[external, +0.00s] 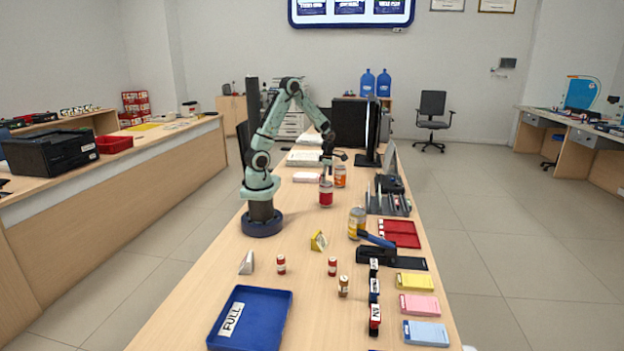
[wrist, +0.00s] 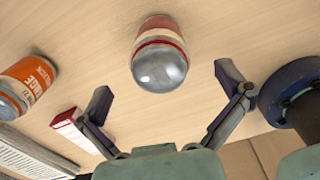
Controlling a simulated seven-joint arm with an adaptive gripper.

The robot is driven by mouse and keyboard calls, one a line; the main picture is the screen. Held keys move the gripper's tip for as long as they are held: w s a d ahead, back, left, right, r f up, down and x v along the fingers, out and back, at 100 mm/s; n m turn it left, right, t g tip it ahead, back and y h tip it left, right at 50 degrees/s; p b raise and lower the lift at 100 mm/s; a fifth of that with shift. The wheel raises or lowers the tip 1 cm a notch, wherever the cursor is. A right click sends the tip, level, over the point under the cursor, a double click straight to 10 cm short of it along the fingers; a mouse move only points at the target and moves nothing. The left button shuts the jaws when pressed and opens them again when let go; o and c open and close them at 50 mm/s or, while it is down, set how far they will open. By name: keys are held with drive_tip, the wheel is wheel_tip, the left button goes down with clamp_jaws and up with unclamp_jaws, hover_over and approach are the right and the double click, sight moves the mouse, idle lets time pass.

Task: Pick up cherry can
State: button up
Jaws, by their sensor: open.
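The cherry can (external: 326,194) is a red can with a grey metal top, standing upright on the counter just in front of my arm. In the wrist view the can (wrist: 160,60) shows its silver top and a red band, a little beyond the space between the fingers. My gripper (external: 327,174) points down near the can's top in the external view. In the wrist view my gripper (wrist: 163,82) is open, one finger to each side and apart from the can. Nothing is held.
An orange-labelled can (external: 340,176) stands close behind the cherry can; it also shows in the wrist view (wrist: 27,85). A small red-and-white box (wrist: 75,128) lies near the left finger. A yellow can (external: 356,222) and red trays (external: 402,232) are to the right.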

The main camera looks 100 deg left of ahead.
sight(326, 192)
drive_tip(key=shift+s+a+f, duration=0.2)
drive_tip(key=shift+s+f, duration=0.05)
drive_tip(key=shift+f, duration=0.05)
wheel_tip(326, 192, down, 6)
drive_tip(key=shift+f, duration=0.1)
drive_tip(key=c, duration=1.3)
